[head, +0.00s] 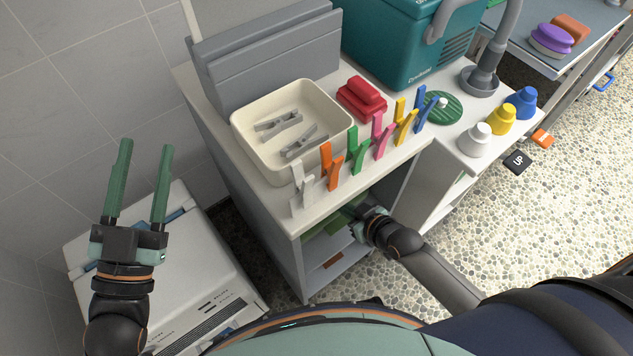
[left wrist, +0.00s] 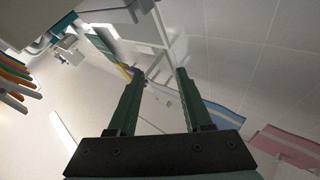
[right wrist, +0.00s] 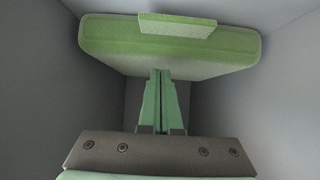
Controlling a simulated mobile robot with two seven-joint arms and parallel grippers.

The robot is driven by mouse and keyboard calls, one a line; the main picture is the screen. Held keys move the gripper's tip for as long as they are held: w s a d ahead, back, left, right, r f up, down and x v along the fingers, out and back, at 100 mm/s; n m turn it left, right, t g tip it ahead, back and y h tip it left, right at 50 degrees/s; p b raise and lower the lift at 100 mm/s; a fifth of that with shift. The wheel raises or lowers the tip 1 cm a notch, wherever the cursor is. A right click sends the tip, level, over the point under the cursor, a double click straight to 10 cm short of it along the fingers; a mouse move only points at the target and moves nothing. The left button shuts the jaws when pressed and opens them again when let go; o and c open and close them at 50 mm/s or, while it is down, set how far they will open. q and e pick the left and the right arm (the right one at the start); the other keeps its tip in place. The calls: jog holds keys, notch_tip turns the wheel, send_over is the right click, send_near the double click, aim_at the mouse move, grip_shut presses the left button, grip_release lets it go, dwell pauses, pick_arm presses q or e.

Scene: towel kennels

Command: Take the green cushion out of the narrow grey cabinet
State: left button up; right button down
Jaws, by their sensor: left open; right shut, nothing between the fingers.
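The green cushion (right wrist: 185,48) is a flat, rounded pad with a lighter tab (right wrist: 177,25) on its front; it fills the top of the right wrist view. It lies inside the narrow grey cabinet (head: 292,262), where part of it shows green in the head view (head: 318,229). My right gripper (right wrist: 161,76) is shut and empty, reaching into the cabinet. Its fingertips overlap the cushion's lower edge in the picture; I cannot tell whether they touch it. My left gripper (head: 145,147) is open and empty, raised over the white machine at the left.
The worktop above the cabinet holds a cream tray (head: 243,138) with grey pegs, a row of coloured pegs (head: 356,150), a red block (head: 361,99) and a teal machine (head: 400,40). The white machine (head: 205,270) stands left.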

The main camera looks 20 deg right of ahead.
jog(key=w+a, duration=0.1)
jog(key=w, duration=0.1)
jog(key=w+b, duration=0.1)
jog(key=w, duration=0.1)
jog(key=w+a, duration=0.1)
jog(key=w, duration=0.1)
jog(key=shift+w+a+b, duration=0.2)
jog(key=shift+a+b, duration=0.15)
jog(key=w, duration=0.1)
jog(key=w+a+b, duration=0.1)
jog(key=shift+w, duration=0.35)
jog(key=shift+f, duration=0.5)
pick_arm(q)
jog(key=s+d+r+m+t+h, duration=0.1)
jog(key=s+r+m+h, duration=0.4)
jog(key=s+r+h, duration=0.1)
jog(key=shift+r+h+b, duration=0.35)
jog(key=shift+r+h, duration=0.35)
jog(key=shift+r, duration=0.05)
pick_arm(e)
jog(key=shift+f, duration=0.3)
pick_arm(q)
jog(key=shift+d, duration=0.1)
pick_arm(e)
jog(key=shift+s+f, duration=0.1)
jog(key=shift+s, duration=0.05)
